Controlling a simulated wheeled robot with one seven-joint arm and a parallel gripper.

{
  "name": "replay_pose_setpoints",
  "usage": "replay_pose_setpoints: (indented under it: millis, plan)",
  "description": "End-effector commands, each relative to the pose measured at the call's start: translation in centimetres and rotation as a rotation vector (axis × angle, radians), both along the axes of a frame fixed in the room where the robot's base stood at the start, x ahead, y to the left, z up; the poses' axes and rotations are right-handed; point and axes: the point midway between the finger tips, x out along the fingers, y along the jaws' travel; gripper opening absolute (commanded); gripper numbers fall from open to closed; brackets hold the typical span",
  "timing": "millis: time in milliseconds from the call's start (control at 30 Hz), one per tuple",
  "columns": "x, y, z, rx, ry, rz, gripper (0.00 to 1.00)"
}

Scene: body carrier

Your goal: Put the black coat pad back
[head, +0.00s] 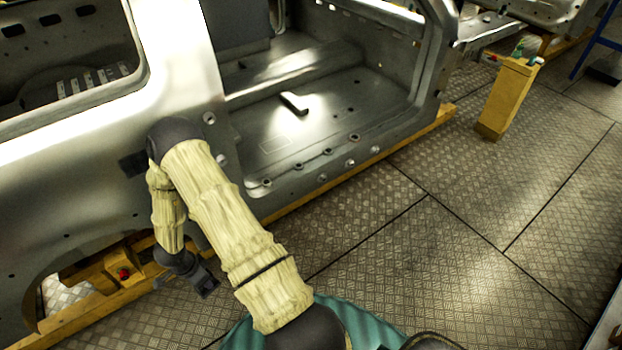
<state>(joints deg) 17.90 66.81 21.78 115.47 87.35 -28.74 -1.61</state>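My gripper (207,288) hangs low at the end of my arm, beside the lower side of the car body. It is small and dark here, and I cannot tell whether its fingers are open or shut or hold anything. A dark, flat, square patch (132,164) shows against the car body's side, just left of my arm's elbow. It may be the black coat pad, but I cannot tell for sure. My gripper is below it and to its right, apart from it.
The bare metal car body (185,70) fills the left and top, with an open door frame. A small dark bar (294,103) lies on its cabin floor. Yellow beams (440,117) run beneath. A yellow post (508,97) stands at upper right. The tread-plate floor (450,250) at right is clear.

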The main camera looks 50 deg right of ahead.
Motion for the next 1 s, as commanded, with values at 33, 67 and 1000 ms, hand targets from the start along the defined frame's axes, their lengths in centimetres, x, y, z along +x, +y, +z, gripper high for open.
replay_pose_setpoints:
  millis: [33,67,1000]
  plan:
    - [0.2,-0.3,0.3,0.0,-0.001,0.103,0.11]
    - [0.4,-0.5,0.6,0.0,-0.001,0.171,0.11]
    - [2.7,-3.7,5.3,0.0,0.002,1.631,0.11]
